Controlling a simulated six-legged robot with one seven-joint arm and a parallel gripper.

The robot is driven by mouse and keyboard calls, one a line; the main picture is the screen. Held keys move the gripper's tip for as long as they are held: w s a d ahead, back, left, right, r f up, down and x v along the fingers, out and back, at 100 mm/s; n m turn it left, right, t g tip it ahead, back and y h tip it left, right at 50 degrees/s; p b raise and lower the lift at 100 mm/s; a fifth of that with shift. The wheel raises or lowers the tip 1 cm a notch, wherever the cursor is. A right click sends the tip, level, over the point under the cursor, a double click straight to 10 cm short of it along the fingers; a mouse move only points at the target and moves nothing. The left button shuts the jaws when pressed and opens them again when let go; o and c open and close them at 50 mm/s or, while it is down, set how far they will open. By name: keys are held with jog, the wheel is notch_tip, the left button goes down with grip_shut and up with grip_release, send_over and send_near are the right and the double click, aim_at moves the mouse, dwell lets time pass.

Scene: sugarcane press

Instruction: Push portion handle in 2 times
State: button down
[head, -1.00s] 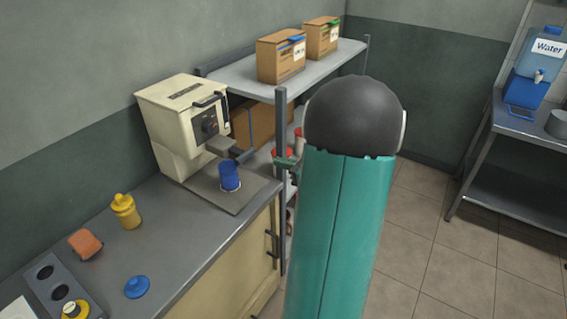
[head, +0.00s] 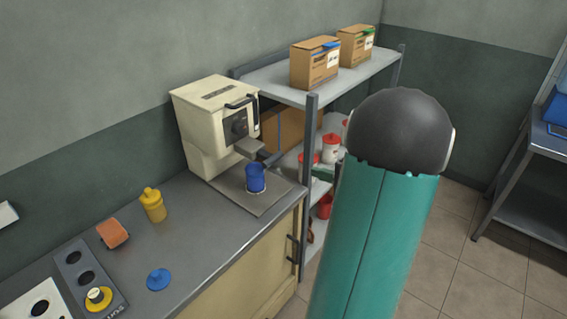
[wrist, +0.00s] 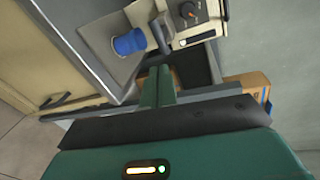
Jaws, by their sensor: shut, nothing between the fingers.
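The blue cup (head: 255,178) stands upright under the spout and shows in the wrist view (wrist: 129,42). My gripper (wrist: 158,74) is shut and empty, apart from the lever. In the head view my arm hides most of it.
A metal shelf (head: 310,100) with cardboard boxes stands right of the machine, its front post near my arm. A yellow bottle (head: 153,205), an orange sponge (head: 113,233) and a blue lid (head: 159,279) lie on the left counter.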

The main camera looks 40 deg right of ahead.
jog(key=shift+s+n, duration=0.25)
jog(key=shift+n, duration=0.85)
send_near(274, 157)
jog(key=x, duration=0.2)
jog(key=f+x, duration=0.1)
jog(key=x, duration=0.2)
jog(key=shift+w, duration=0.15)
jog(key=shift+w+f, duration=0.1)
jog(key=shift+w, duration=0.35)
jog(key=x, duration=0.3)
jog(key=shift+w+a+r, duration=0.15)
jog(key=shift+w+r, duration=0.05)
jog(key=shift+w, duration=0.1)
jog(key=shift+w+r, duration=0.1)
jog(key=shift+w, duration=0.15)
